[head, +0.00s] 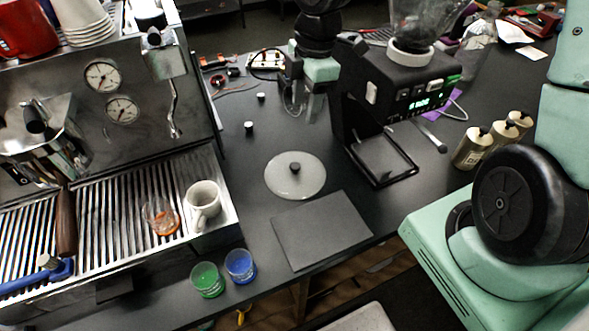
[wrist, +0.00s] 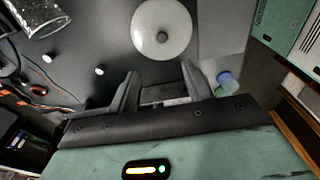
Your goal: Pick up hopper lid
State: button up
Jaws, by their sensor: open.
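The hopper lid (head: 295,178) is a pale, translucent round disc with a small black knob in its middle. It lies flat on the dark table between the espresso machine and the grinder. In the wrist view the lid (wrist: 163,14) is at the top centre, ahead of the fingertips and apart from them. My gripper (head: 304,106) is above the table behind the lid, left of the grinder. In the wrist view my gripper (wrist: 160,80) is open, with nothing between its two fingers.
The grinder (head: 400,95) stands close at right of my gripper. The espresso machine (head: 110,130) fills the left. A dark mat (head: 322,230) lies in front of the lid. Green (head: 207,280) and blue (head: 240,266) cups stand near the front edge. Small knobs (head: 249,127) lie behind the lid.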

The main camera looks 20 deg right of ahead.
send_over(295, 165)
jog(key=d, duration=0.1)
notch_tip(295, 165, down, 12)
jog(key=shift+w+r, duration=0.1)
jog(key=shift+r, duration=0.15)
jog(key=f, duration=0.4)
jog(key=shift+s+a+f, duration=0.1)
jog(key=shift+s+a, duration=0.2)
jog(key=shift+a, duration=0.1)
jog(key=shift+w+f, duration=0.1)
jog(key=shift+f, duration=0.5)
jog(key=c, duration=1.1)
